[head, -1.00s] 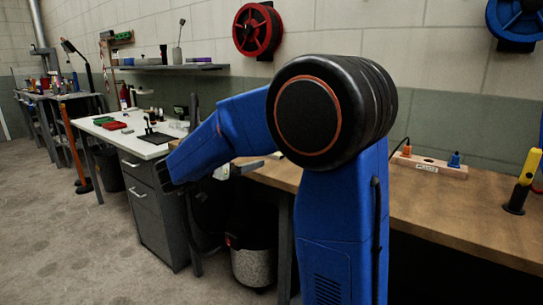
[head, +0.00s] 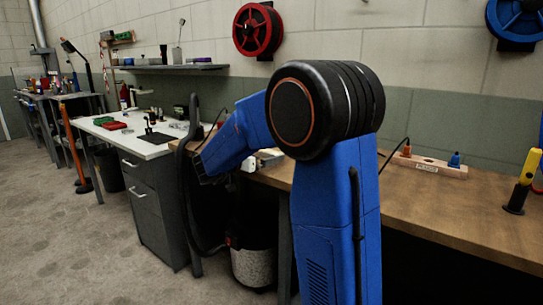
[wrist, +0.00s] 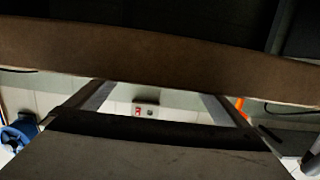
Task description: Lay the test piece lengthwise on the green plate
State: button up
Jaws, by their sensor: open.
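A small flat green shape (head: 103,120), which looks like the green plate, lies on the white-topped bench at left in the head view. It is too small to show whether anything lies on it. I cannot make out the test piece.
A red tray (head: 117,126) and small dark tools (head: 150,133) share the white bench (head: 140,147). The wooden bench (head: 450,210) holds a power strip (head: 428,167) and a yellow-handled tool (head: 527,172). A bin (head: 252,262) stands beneath. The floor at left is open.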

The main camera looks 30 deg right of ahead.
aim_at(269, 153)
jog(key=x, duration=0.3)
jog(key=shift+w+d, duration=0.15)
jog(key=shift+d, duration=0.2)
jog(key=c, duration=1.3)
jog(key=shift+o, duration=0.2)
